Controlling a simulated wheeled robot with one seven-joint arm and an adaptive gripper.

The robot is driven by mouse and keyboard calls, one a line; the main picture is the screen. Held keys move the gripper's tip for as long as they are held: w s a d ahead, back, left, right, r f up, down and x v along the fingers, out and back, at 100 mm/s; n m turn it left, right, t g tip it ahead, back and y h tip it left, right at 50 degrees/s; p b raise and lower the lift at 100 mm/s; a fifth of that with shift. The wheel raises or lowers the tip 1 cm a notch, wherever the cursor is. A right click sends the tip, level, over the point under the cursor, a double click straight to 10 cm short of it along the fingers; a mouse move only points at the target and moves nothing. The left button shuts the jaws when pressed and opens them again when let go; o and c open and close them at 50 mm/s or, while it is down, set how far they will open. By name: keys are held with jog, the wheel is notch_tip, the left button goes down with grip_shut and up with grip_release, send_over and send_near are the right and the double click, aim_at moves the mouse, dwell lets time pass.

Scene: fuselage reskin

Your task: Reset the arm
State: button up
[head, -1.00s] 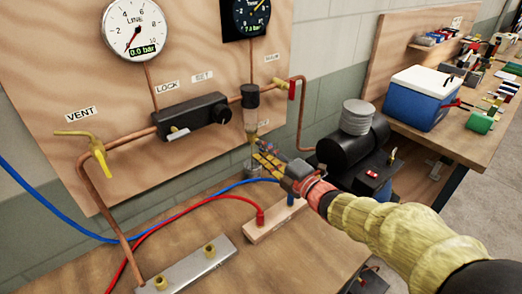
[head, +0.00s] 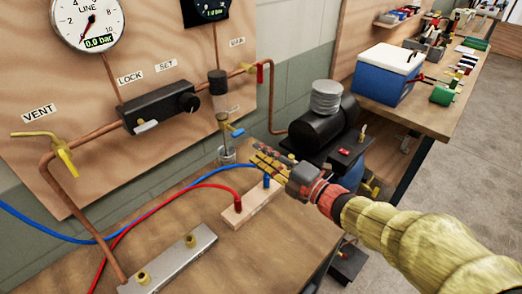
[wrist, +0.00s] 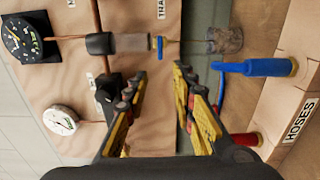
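My gripper (head: 262,158) is in the middle of the head view, in front of the panel and close to the small cup (head: 227,156) under the trap (head: 218,92). In the wrist view, its yellow and black fingers (wrist: 160,72) are spread apart with nothing between them. The trap's blue drain lever (head: 236,132) shows just beyond the fingertips. In the wrist view, the trap (wrist: 132,43) and the blue lever (wrist: 160,47) lie past the fingers, apart from them. My arm reaches in from the lower right.
A wooden hose block (head: 252,208) with red and blue hose ends stands on the bench below my gripper. A black compressor (head: 316,128) is close behind the wrist. A blue cooler (head: 386,80) sits on another bench (head: 425,122). The line gauge (head: 88,22) reads 0.0 bar.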

jog(key=w+d+r+m+t+h+p, duration=0.1)
jog(key=w+d+r+m+h, duration=0.15)
jog(key=d+m+h, duration=0.2)
jog(key=w+d+r+m+t+h+p, duration=0.1)
jog(key=d+r+m+t+h, duration=0.15)
jog(key=d+m, duration=0.2)
jog(key=s+d+r+m+g+h+p, duration=0.25)
jog(key=s+d+m+h, duration=0.45)
jog(key=d, duration=0.4)
jog(key=s+f+m+g+p, duration=0.2)
jog(key=s+m+g, duration=0.5)
jog(key=s, duration=1.5)
jog(key=m, duration=0.4)
jog(key=shift+d+f+m+y+p, duration=0.3)
jog(key=shift+d+f+m, duration=0.05)
jog(key=shift+m, duration=0.05)
